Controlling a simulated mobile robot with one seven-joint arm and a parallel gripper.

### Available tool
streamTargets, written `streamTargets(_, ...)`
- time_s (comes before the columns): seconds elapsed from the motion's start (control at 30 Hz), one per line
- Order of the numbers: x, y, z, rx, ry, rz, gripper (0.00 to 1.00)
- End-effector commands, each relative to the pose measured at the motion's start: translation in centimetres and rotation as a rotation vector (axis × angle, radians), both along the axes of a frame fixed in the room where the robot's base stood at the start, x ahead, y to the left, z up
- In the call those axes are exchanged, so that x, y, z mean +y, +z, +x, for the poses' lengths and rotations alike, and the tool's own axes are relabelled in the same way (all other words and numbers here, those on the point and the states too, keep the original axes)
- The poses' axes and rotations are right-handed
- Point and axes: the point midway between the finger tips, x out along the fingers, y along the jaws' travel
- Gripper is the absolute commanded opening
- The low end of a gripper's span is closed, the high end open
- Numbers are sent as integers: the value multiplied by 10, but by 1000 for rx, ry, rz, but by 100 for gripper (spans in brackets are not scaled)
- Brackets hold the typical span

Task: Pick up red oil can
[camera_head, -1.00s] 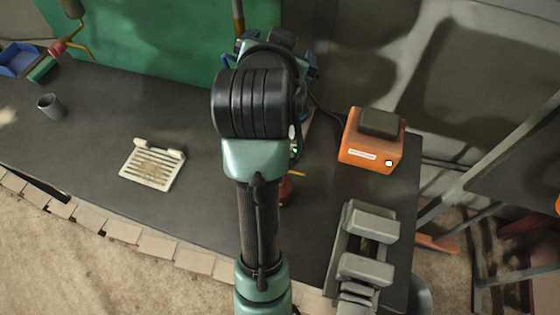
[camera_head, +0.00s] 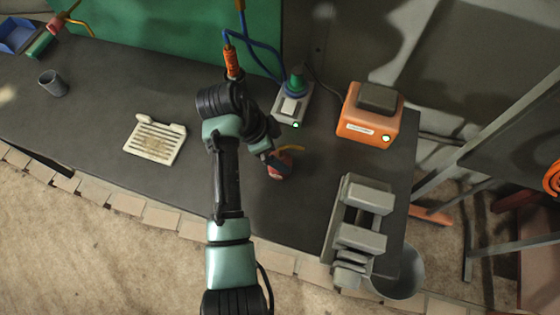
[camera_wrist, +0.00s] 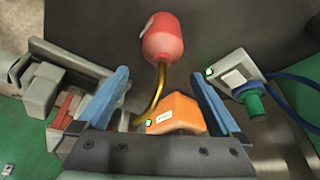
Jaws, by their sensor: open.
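The red oil can (camera_head: 286,168) stands on the dark bench, partly hidden by my gripper in the head view. Its thin yellow spout points up and right there. In the wrist view the can (camera_wrist: 163,40) is at top centre, with its spout curving down between the two blue fingers. My gripper (camera_wrist: 157,75) is open, with nothing held between the fingers. The can's red body is beyond the fingertips in that view. In the head view my gripper (camera_head: 270,158) is right at the can; I cannot tell whether it touches.
A grey vise (camera_head: 361,225) is at the bench's right front, and an orange box (camera_head: 369,118) stands behind it. A grey device with a green plug (camera_head: 292,103) is behind the can. A cream slotted tray (camera_head: 156,140) and grey cup (camera_head: 53,84) are left.

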Motion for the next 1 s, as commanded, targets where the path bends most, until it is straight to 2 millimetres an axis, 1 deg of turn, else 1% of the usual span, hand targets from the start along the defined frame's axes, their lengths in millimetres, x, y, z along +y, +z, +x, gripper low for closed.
streamTargets(0.17, -4, -9, 1, 0, 0, 0, 100)
streamTargets(0.4, -13, -39, 5, 1, 0, 1, 100)
streamTargets(0.5, -16, -48, 6, 0, 0, 1, 100)
streamTargets(0.6, -18, -52, 7, -2, 1, 1, 100)
streamTargets(0.8, -18, -53, 7, -2, 1, 2, 100)
streamTargets(0.83, -18, -53, 7, -2, 1, 2, 98)
streamTargets(0.87, -18, -53, 7, -2, 1, 2, 93)
streamTargets(1.0, -18, -53, 7, -2, 1, 2, 68)
